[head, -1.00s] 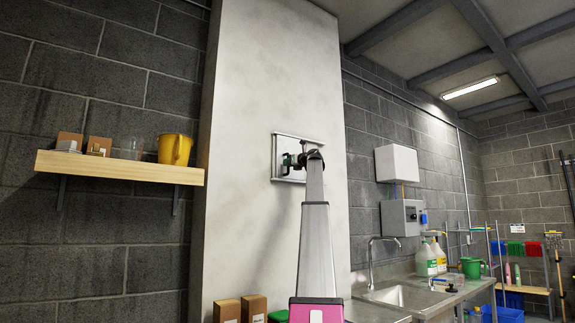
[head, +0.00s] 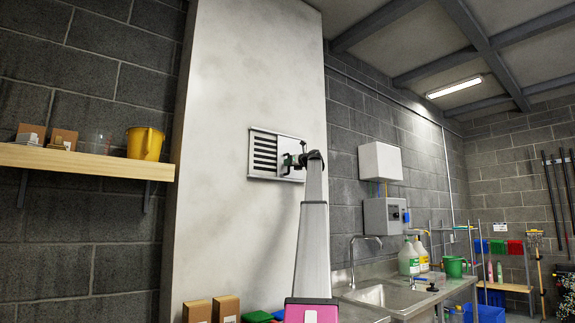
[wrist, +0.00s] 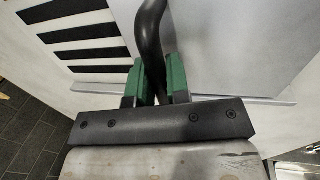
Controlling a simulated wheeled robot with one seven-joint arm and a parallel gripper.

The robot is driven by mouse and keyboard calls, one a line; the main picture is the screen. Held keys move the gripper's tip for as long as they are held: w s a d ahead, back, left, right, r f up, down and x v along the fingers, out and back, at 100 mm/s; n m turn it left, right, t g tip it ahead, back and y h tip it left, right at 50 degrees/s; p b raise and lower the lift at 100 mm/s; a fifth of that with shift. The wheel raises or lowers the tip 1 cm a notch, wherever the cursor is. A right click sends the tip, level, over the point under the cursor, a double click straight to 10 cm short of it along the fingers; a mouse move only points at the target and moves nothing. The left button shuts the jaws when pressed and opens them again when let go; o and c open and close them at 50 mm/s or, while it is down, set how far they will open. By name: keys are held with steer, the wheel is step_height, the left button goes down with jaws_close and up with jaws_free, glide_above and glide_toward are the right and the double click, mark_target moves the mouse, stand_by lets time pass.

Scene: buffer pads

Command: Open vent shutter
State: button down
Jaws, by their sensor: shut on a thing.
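The wall vent (head: 265,151) is a light metal frame on the pale column, with dark slots uncovered on its left part. In the wrist view the dark slots (wrist: 75,35) lie at upper left, and the plain grey shutter panel (wrist: 215,45) covers the right side. A black curved handle (wrist: 150,32) stands out from the panel. My gripper (wrist: 156,88) has its green fingers shut on the handle, one on each side. In the head view my gripper (head: 287,161) is at the vent's right part, and my arm hides some of the frame.
A wooden shelf (head: 85,160) with small boxes and a yellow jug (head: 145,143) is at left. Brown boxes (head: 212,308) stand below the vent. A sink counter (head: 390,298) and a grey wall box (head: 384,215) are at right. The wall around the vent is clear.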

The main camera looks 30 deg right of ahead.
steer(key=c, duration=1.1)
jaws_free()
steer(key=shift+s, duration=0.1)
steer(key=v, duration=1)
steer(key=shift+s, duration=0.35)
steer(key=shift+d, duration=0.1)
